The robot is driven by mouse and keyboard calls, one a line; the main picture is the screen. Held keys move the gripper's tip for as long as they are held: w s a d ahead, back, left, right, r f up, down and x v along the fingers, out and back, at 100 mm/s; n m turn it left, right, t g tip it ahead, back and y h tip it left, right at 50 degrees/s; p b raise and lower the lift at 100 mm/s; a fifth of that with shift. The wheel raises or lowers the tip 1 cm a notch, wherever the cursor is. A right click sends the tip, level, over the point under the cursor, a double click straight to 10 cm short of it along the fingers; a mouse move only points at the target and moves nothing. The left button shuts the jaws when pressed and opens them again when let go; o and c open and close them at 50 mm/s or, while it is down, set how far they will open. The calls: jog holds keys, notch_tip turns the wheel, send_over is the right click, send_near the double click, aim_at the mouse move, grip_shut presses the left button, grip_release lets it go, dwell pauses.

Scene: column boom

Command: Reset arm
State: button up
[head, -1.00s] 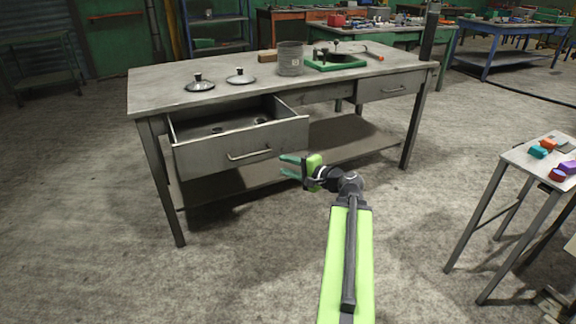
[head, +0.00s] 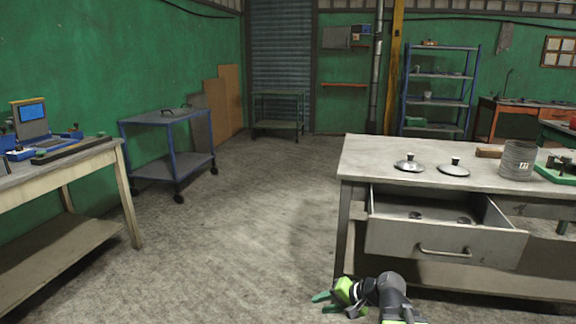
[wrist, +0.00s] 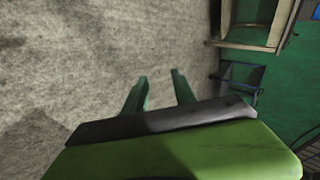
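My gripper (head: 322,303) is at the bottom of the head view, low in front of the grey workbench and left of its open drawer. Its two green fingers are apart with nothing between them. In the wrist view the fingers (wrist: 158,92) also stand apart, with only bare floor showing between them. Much of my arm is cut off by the bottom edge of the head view.
The grey workbench (head: 372,158) has its drawer (head: 440,244) pulled out. Two pot lids (head: 408,164) and a metal can (head: 518,160) are on top. A blue cart (head: 168,118) and a table (head: 70,162) stand left. The floor (head: 240,235) between is clear.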

jog(key=s+a+f+n+g+h, duration=0.3)
jog(key=s+f, duration=0.2)
jog(key=s+d+f+n+g+h, duration=0.2)
jog(key=s+d+f+h, duration=0.15)
jog(key=d, duration=0.45)
notch_tip(320, 180, up, 30)
jog(key=s+h+p, duration=0.1)
jog(key=p, duration=2.8)
jog(key=shift+s+d+r+g+p, duration=0.2)
jog(key=shift+r+g+p, duration=0.05)
jog(key=shift+g+p, duration=0.1)
